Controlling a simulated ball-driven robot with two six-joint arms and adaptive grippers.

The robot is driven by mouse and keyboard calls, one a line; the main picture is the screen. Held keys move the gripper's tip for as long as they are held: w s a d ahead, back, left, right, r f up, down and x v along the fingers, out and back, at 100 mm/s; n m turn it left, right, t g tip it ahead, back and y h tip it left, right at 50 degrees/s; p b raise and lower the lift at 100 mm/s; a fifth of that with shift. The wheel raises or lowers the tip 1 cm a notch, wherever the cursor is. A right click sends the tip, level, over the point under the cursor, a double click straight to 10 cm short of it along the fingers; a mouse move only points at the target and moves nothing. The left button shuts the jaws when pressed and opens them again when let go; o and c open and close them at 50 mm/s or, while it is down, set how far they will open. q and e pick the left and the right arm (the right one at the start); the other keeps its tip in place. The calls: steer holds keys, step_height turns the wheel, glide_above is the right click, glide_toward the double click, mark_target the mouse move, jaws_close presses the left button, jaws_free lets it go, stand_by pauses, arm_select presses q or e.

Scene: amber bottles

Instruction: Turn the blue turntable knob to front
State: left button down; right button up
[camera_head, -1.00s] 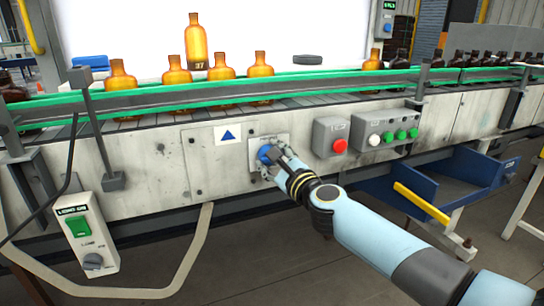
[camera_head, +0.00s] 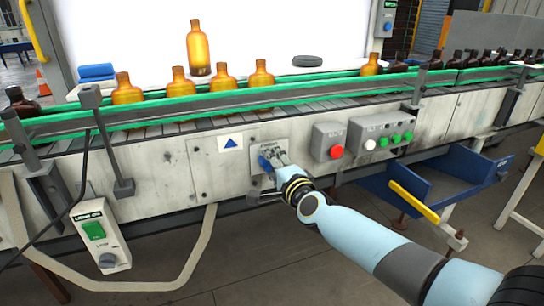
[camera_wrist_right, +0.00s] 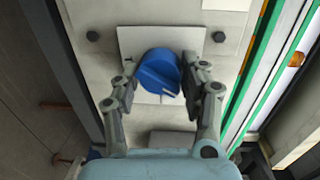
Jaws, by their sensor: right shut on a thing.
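The blue turntable knob (camera_head: 265,161) sits on a pale plate on the conveyor's front panel. It also shows in the right wrist view (camera_wrist_right: 158,72), with a raised grip bar across its face. My right gripper (camera_head: 272,158) reaches it from the lower right. In the right wrist view my right gripper (camera_wrist_right: 160,88) has one finger on each side of the knob and is shut on it; the right finger lies close against it. Part of the knob is hidden by the fingers in the head view. My left gripper is not in view.
A red button box (camera_head: 328,142) and a box with white and green buttons (camera_head: 383,137) are right of the knob. A blue triangle sign (camera_head: 230,143) is to its left. Amber bottles (camera_head: 222,77) stand along the green-railed conveyor above. A blue bin (camera_head: 440,180) hangs at lower right.

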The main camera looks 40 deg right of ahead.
steer(key=n+p, duration=0.2)
steer(key=n, duration=0.1)
steer(key=shift+a+n+p, duration=0.1)
steer(key=shift+n+p, duration=0.25)
steer(key=shift+n, duration=0.05)
steer(key=shift+n+h+p, duration=0.4)
steer(key=shift+n+p, duration=0.25)
steer(key=shift+n, duration=0.35)
steer(key=shift+f, duration=0.1)
steer(key=o, duration=1.2)
steer(key=shift+c, duration=0.2)
steer(key=v, duration=1.2)
steer(key=shift+r, duration=0.25)
steer(key=shift+a, duration=0.1)
